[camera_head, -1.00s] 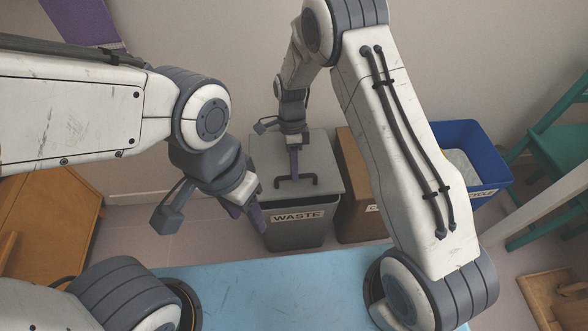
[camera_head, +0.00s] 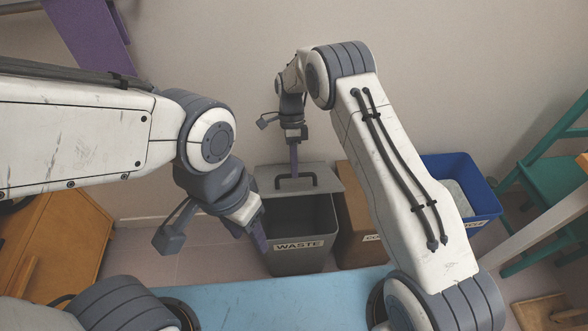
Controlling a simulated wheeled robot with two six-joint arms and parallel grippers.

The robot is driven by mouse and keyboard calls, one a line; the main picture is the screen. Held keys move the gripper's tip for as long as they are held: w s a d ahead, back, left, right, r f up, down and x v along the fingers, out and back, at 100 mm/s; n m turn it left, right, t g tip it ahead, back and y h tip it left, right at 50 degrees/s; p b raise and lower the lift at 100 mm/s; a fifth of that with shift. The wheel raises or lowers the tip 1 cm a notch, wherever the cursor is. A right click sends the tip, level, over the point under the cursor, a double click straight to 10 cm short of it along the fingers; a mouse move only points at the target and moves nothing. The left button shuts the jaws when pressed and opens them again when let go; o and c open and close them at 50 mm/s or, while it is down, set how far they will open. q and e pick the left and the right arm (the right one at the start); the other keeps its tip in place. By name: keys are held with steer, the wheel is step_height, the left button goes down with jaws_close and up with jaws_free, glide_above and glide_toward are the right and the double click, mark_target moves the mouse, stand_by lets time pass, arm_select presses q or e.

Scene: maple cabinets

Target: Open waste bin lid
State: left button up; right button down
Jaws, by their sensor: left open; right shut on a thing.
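The grey waste bin (camera_head: 300,246), labelled WASTE, stands on the floor ahead of me. Its grey lid (camera_head: 325,180) is raised at the front and tilted back, and the dark inside of the bin shows below it. The black lid handle (camera_head: 307,181) is on the lid's top. My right gripper (camera_head: 294,172) reaches down from above and is shut on the handle; its fingertips are small in view. My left gripper (camera_head: 248,236) is open and empty, in front of the bin's left side and nearer to me. It overlaps the bin's left edge in the picture.
A brown bin (camera_head: 358,225) stands right beside the waste bin, partly behind my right arm. A blue recycle bin (camera_head: 468,182) is further right. A teal chair (camera_head: 550,165) is at the right, a wooden cabinet (camera_head: 62,240) at the left. A blue surface (camera_head: 260,300) lies in front.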

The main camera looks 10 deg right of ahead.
steer(key=shift+w+d+f, duration=0.15)
steer(key=shift+w+f, duration=0.1)
steer(key=shift+w, duration=0.3)
steer(key=c, duration=0.8)
jaws_free()
steer(key=shift+f, duration=0.1)
steer(key=shift+c, duration=0.2)
steer(key=p+v, duration=0.1)
steer(key=v, duration=0.9)
steer(key=shift+r, duration=0.4)
steer(key=shift+c, duration=0.4)
